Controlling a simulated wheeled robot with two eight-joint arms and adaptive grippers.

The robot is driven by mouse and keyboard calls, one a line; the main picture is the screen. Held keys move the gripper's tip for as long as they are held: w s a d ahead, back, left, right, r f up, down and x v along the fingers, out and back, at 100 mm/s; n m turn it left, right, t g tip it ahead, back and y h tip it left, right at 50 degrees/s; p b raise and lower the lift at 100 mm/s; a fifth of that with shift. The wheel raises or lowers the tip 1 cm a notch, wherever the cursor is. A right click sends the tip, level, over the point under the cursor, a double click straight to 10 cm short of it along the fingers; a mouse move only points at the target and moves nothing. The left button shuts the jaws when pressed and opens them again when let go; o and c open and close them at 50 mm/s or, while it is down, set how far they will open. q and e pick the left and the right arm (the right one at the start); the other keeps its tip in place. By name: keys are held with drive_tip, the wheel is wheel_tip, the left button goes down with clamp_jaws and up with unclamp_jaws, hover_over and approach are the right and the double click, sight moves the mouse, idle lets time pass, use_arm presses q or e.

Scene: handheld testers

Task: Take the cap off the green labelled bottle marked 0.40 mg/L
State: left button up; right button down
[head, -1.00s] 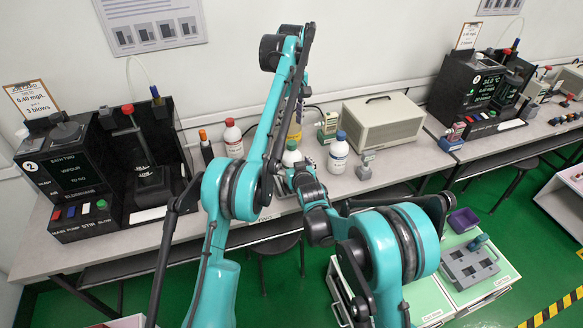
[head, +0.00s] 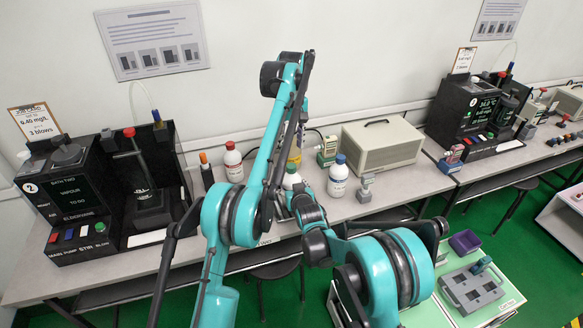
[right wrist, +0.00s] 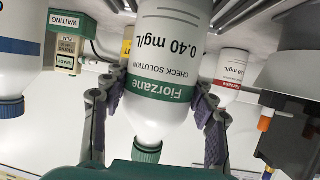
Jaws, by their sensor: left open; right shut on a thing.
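The green labelled bottle (right wrist: 168,75) reads "0.40 mg/L" and appears upside down in the right wrist view. Its green cap (right wrist: 147,151) is on the neck. My right gripper (right wrist: 157,118) is shut on this bottle, one finger on each side. The bottle's base is out of that view. In the head view the bottle (head: 290,180) stands among the others at the bench, partly hidden by my arms. My right gripper (head: 297,197) is beside it there.
A red-capped bottle (head: 233,162) stands left and a blue-capped bottle (head: 338,176) right on the bench. A small green box (head: 327,151) and beige case (head: 382,145) stand behind. A black bath unit (head: 75,195) is at left. A purple tray (head: 464,243) is lower right.

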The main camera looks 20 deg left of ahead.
sight(292, 166)
use_arm(q)
drive_tip(key=m, duration=1.5)
drive_tip(key=shift+m, duration=0.4)
drive_tip(key=m, duration=0.4)
drive_tip(key=shift+m, duration=0.4)
drive_tip(key=m, duration=0.4)
drive_tip(key=shift+m, duration=0.3)
drive_tip(key=m, duration=0.4)
drive_tip(key=shift+m, duration=0.4)
drive_tip(key=m, duration=0.9)
drive_tip(key=shift+f, duration=4.05)
